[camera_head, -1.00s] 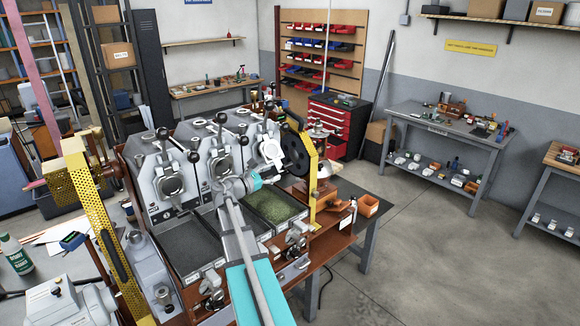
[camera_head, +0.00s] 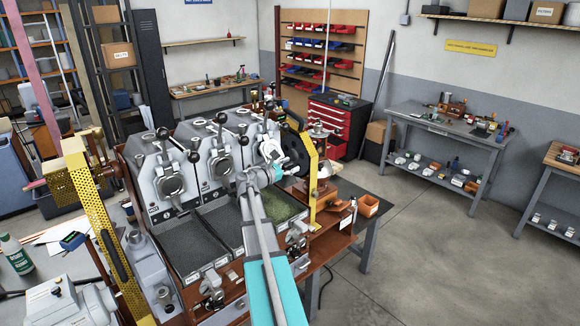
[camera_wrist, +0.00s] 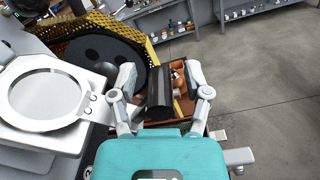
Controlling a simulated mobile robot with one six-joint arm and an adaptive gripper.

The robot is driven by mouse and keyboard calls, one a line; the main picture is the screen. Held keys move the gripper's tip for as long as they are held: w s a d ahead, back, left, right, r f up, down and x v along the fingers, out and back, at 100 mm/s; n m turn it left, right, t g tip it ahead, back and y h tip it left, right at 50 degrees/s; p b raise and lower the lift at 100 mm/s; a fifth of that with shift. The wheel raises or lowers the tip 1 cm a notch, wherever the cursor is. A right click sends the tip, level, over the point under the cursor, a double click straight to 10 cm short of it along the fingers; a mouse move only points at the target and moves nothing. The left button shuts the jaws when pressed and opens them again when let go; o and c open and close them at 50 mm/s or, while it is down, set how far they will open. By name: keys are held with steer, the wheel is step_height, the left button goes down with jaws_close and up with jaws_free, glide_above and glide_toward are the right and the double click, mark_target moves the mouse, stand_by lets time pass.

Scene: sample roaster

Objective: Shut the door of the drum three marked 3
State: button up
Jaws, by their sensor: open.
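Three grey drum fronts stand in a row in the head view. Drum three (camera_head: 247,140) is the rightmost; its number is not readable. Its pale round door (camera_head: 271,150) appears swung outward from the front, partly hidden by my gripper. My gripper (camera_head: 290,170) is open, just right of and in front of the door. In the wrist view its fingers (camera_wrist: 163,78) are apart, with a black cylinder visible between them.
A black wheel (camera_head: 296,152) and a yellow guard (camera_head: 312,168) stand right of drum three. Trays of dark grains (camera_head: 185,246) and greenish grains (camera_head: 277,207) lie below the drums. Open floor (camera_head: 430,240) is to the right.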

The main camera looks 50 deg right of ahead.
steer(key=shift+c, duration=0.2)
jaws_close()
steer(key=shift+s+d+f, duration=0.1)
